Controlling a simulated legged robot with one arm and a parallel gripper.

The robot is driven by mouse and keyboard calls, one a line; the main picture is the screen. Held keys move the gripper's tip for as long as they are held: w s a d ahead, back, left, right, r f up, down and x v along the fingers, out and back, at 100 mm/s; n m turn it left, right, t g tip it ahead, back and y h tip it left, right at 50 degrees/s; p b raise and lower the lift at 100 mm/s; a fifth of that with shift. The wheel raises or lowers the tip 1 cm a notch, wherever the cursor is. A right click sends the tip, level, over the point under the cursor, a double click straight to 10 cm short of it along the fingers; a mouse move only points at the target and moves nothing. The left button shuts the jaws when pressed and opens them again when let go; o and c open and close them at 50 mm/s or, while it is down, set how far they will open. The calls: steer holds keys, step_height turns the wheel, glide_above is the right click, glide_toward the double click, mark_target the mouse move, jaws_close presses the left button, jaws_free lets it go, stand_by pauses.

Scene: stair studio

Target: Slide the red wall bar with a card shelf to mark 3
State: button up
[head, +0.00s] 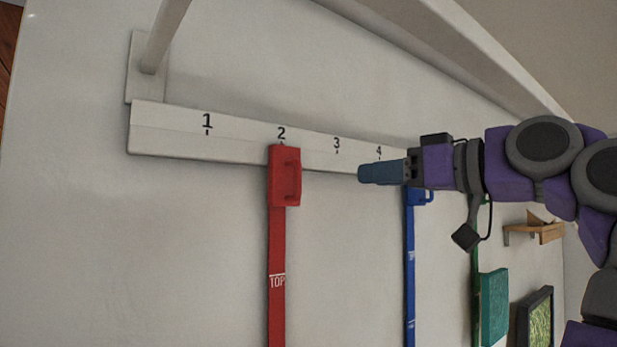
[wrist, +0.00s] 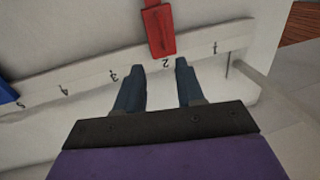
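The red wall bar (head: 277,250) hangs from a white numbered rail (head: 232,148), with its red handle block (head: 284,178) at mark 2. The block also shows in the wrist view (wrist: 158,28), beyond my fingertips, near mark 2. Mark 3 (head: 337,144) is just right of the bar in the head view. My gripper (head: 362,174) is in front of the rail near mark 4 in the head view. In the wrist view its two fingers (wrist: 160,65) are spread, with nothing between them. The card shelf is not seen on the red bar; its lower part is cut off.
A blue bar (head: 409,260) hangs right of the red one, partly behind my gripper. Further right are a green bar with a green box (head: 494,307), a small wooden shelf (head: 535,233) and a framed picture (head: 536,320). A sloping white handrail (head: 470,50) runs above.

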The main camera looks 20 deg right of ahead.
glide_toward(299, 180)
steer(key=x, duration=0.2)
steer(key=d+p+x, duration=0.1)
steer(key=x, duration=0.2)
steer(key=w+p+x, duration=0.1)
steer(key=x, duration=0.2)
steer(key=shift+d, duration=0.3)
steer(key=shift+s+a, duration=0.2)
steer(key=shift+a, duration=0.15)
steer(key=shift+c, duration=0.2)
steer(key=shift+a, duration=0.65)
steer(key=c, duration=0.6)
steer(key=shift+w+d, duration=0.1)
steer(key=shift+d, duration=0.15)
jaws_close()
